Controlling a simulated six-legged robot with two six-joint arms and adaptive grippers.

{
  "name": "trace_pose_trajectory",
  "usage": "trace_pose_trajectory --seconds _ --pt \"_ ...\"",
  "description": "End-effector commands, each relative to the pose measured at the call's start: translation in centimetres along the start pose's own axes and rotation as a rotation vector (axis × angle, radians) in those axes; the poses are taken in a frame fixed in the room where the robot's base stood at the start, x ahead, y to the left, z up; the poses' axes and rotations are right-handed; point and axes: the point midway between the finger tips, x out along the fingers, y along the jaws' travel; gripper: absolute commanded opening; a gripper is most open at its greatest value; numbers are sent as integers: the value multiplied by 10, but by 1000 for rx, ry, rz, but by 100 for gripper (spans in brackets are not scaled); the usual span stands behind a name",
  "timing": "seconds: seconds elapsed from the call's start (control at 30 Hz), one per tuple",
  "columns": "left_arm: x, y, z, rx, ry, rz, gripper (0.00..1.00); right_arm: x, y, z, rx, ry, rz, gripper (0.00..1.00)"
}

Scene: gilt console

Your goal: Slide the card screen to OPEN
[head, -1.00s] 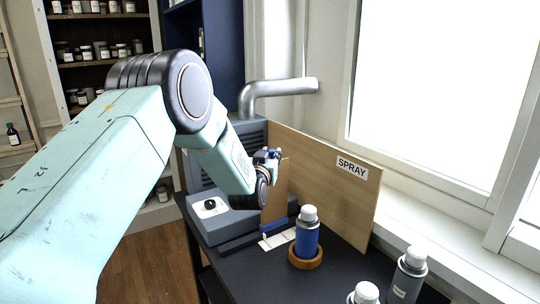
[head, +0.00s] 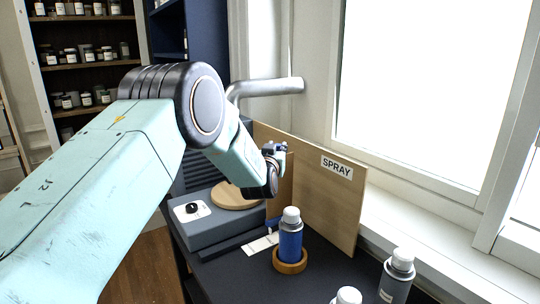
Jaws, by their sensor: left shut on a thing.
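The card screen (head: 285,187) is a thin upright brown panel. It stands at the front of the grey spray booth, close to the wooden SPRAY board. My left gripper (head: 277,150) is shut on its upper edge, and my wrist hides part of the panel. A blue piece (head: 272,225) shows at the screen's foot. A white label strip (head: 262,244) lies on the dark table in front of it; its words are too small to read. My right gripper is not in view.
The SPRAY board (head: 330,200) stands to the right. A blue can (head: 290,242) sits in a wooden ring (head: 290,267) just in front. A grey can (head: 397,275) is at front right. A round wooden disc (head: 237,196) and a black knob (head: 191,208) are on the booth base (head: 205,232).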

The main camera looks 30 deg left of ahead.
Motion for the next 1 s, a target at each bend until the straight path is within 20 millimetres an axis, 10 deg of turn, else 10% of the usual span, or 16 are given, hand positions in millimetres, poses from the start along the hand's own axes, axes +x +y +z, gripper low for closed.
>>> trace_pose_trajectory --seconds 0.63,0.67,1.0 --pt "24 22 -6 -4 12 -1 0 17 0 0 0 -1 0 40" --pt "24 22 -6 -4 12 -1 26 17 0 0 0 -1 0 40" --pt "24 23 -2 -3 4 0 47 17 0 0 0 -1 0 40"
